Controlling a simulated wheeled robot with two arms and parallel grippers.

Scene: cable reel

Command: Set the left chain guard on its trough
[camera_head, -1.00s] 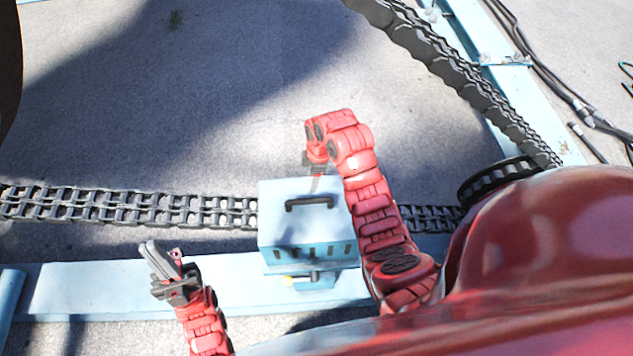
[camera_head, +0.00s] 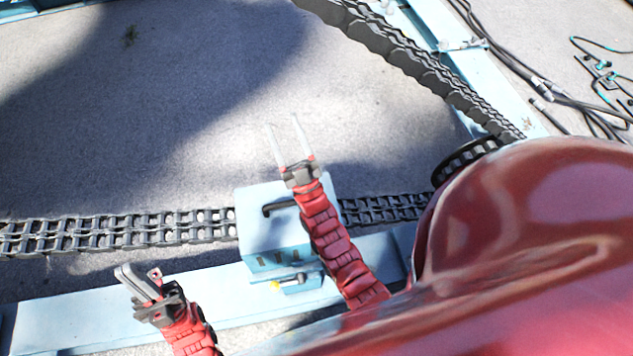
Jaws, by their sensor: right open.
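A light-blue box-shaped guard (camera_head: 258,237) with a black handle (camera_head: 277,207) on top sits across the chain (camera_head: 140,230). It appears upright and level, and its far side is partly hidden by my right arm. No separate trough can be made out under it. My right gripper (camera_head: 284,122) is open and empty, its two pale fingers pointing away past the box's far edge, apart from the handle. My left gripper (camera_head: 134,279) is left of the box, over the blue beam, its fingers close together. I cannot tell whether they are fully shut.
The blue beam (camera_head: 100,317) runs along the near side. A second chain (camera_head: 425,75) slants along the right beside another blue beam (camera_head: 425,22). Dark cables (camera_head: 515,68) lie at the upper right. The concrete floor beyond the box is clear.

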